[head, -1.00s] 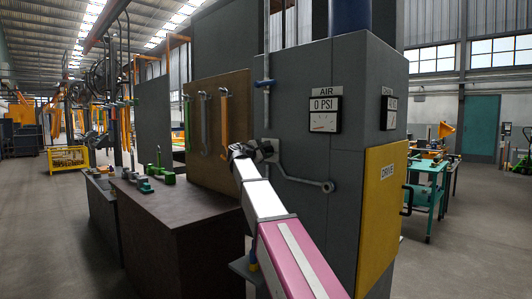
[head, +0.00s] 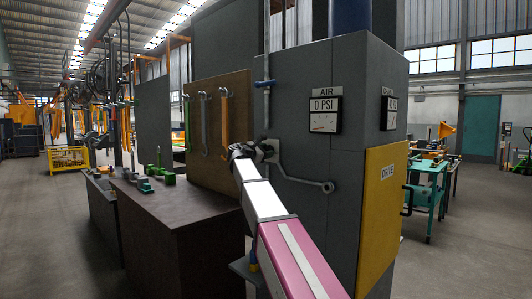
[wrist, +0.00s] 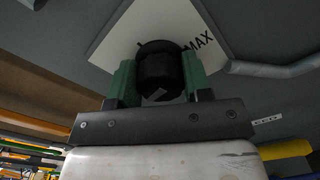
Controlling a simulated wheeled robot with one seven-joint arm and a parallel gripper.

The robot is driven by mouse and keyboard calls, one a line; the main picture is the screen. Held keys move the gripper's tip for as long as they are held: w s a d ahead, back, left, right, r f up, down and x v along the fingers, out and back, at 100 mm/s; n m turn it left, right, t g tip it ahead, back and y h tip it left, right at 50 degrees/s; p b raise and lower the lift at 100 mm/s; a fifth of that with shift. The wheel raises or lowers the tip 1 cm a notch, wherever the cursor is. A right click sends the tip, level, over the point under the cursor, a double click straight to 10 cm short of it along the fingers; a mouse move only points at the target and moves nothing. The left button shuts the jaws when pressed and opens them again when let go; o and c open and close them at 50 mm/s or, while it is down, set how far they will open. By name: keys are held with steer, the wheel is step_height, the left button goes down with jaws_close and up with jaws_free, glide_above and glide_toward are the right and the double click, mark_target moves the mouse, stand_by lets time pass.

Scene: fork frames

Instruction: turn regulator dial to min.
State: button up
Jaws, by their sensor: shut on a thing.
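The regulator dial (wrist: 160,72) is a black round knob in front of a light plate (wrist: 125,30) marked MAX. In the wrist view my gripper (wrist: 160,80) has its green fingers on either side of the knob and is shut on it. A small light mark shows on the knob's lower face. In the head view my gripper (head: 240,151) reaches the plate (head: 270,150) on the grey cabinet and hides the knob. The air gauge (head: 324,115) above right reads 0 PSI.
A pipe (head: 305,181) runs right from the plate. A yellow DRIVE panel (head: 380,215) covers the cabinet's right face. Wrenches (head: 203,122) hang on a brown board at left, above a dark bench (head: 175,205) with small green parts.

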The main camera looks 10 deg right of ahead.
steer(key=o, duration=0.9)
steer(key=shift+s+a, duration=0.1)
steer(key=shift+a, duration=0.05)
steer(key=v, duration=1)
steer(key=shift+s+a, duration=0.15)
steer(key=shift+a, duration=0.05)
